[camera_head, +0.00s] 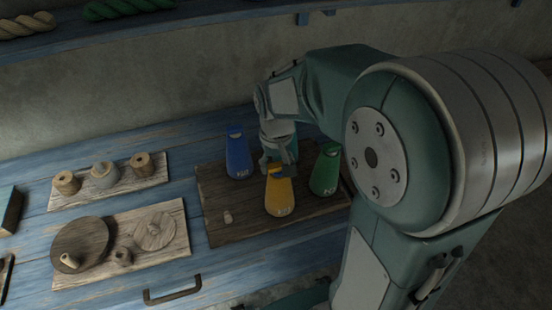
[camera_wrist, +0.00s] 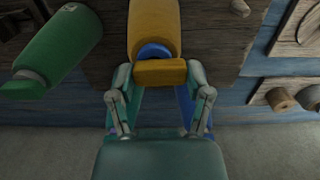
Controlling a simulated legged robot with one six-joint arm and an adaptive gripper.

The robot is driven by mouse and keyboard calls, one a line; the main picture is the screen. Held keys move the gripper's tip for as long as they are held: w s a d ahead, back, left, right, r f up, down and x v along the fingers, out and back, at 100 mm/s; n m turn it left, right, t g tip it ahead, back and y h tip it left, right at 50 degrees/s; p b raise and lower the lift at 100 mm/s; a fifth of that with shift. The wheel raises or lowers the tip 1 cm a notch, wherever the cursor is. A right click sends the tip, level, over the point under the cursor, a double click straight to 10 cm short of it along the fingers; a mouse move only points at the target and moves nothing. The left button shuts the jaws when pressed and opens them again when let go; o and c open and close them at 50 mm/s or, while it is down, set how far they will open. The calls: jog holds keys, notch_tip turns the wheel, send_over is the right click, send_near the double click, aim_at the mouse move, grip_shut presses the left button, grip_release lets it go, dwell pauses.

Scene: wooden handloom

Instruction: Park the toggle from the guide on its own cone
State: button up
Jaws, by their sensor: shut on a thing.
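A yellow cone (camera_head: 279,196) is on the dark wooden board, between a blue cone (camera_head: 238,160) and a green cone (camera_head: 325,174). My gripper (camera_head: 278,162) is at its top from above. In the wrist view my gripper (camera_wrist: 160,80) is shut on the top bar of the yellow cone (camera_wrist: 154,28), one finger on each side. I cannot tell whether the cone's base touches the board. A small pale wooden toggle (camera_head: 227,216) is on the board left of the yellow cone. Another small peg (camera_head: 69,261) lies on a dark round disc. I cannot tell which part is the guide.
The dark board (camera_head: 225,236) lies on a blue plank table. To its left are a pale board with several spools (camera_head: 66,183) and another with the dark disc (camera_head: 81,241) and a pale disc (camera_head: 154,231). A dark handle (camera_head: 172,294) is at the front. Ropes lie on the shelf behind.

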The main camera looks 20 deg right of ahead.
jog(key=shift+d, duration=0.9)
jog(key=shift+c, duration=0.5)
jog(key=o, duration=0.9)
jog(key=shift+c, duration=0.2)
jog(key=shift+a, duration=0.6)
jog(key=shift+d+r, duration=0.15)
notch_tip(320, 180, up, 12)
jog(key=shift+a+f, duration=0.2)
jog(key=shift+f, duration=0.05)
